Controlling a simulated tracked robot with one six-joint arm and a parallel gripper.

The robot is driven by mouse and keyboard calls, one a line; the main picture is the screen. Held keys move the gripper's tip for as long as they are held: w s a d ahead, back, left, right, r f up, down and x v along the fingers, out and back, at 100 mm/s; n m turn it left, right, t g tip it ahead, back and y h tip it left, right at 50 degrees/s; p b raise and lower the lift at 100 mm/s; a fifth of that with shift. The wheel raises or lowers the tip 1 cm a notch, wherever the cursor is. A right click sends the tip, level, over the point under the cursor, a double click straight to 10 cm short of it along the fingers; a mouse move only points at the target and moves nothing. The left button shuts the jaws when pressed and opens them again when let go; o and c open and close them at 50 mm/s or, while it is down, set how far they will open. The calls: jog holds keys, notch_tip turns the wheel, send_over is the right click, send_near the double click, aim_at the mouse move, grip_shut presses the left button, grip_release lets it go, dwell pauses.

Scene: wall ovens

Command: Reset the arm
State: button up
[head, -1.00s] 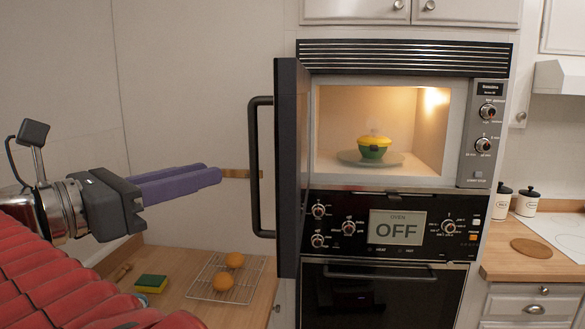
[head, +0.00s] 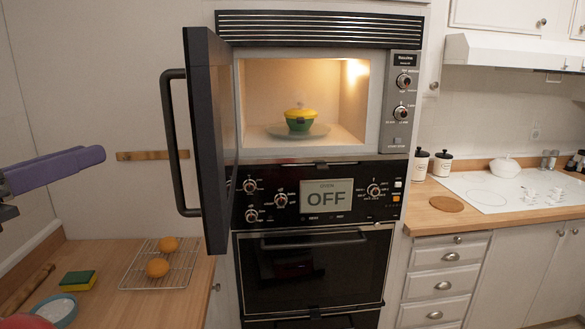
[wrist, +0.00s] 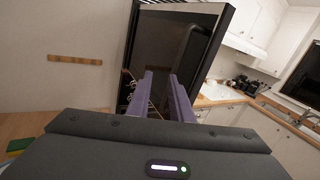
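My gripper (head: 98,160) is at the left edge of the head view, with its purple fingers pointing right. In the wrist view, the two fingers of my gripper (wrist: 160,75) stand a little apart with nothing between them. The gripper is to the left of the open oven door (head: 207,140) and looks clear of it. The dark door also shows beyond the fingers in the wrist view (wrist: 205,45). In the lit upper oven, a yellow and green lidded bowl (head: 299,118) sits upright on a plate (head: 275,130).
The door handle (head: 168,140) sticks out to the left. On the left counter are a wire rack (head: 135,278) with two orange round items, a sponge (head: 77,281) and a blue-rimmed dish (head: 55,308). A cooktop (head: 510,190) is at the right.

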jog(key=s+a+n+y, duration=0.1)
jog(key=a+n+y, duration=1.7)
jog(key=n, duration=0.5)
notch_tip(320, 180, down, 6)
jog(key=n+g+y, duration=0.3)
jog(key=n+g, duration=0.3)
jog(key=n, duration=0.3)
jog(key=d+f+n+g+h, duration=0.2)
jog(key=d+f+n+h, duration=0.15)
jog(key=d+f, duration=0.7)
jog(key=d+f+n+g+h, duration=0.3)
jog(key=d+f, duration=0.4)
jog(key=d, duration=0.6)
jog(key=d+f+n+g+h, duration=0.25)
jog(key=d+f+n, duration=0.25)
jog(key=d+f, duration=0.5)
jog(key=s+d+f+m+t+h, duration=0.1)
jog(key=s+d+m+h, duration=0.1)
jog(key=d, duration=1.3)
jog(key=s+d+f+m+t+h, duration=0.1)
jog(key=d+m+h, duration=0.2)
jog(key=d, duration=1.2)
jog(key=shift+s+d+h, duration=0.15)
jog(key=shift+s+h, duration=0.25)
jog(key=shift+h, duration=0.1)
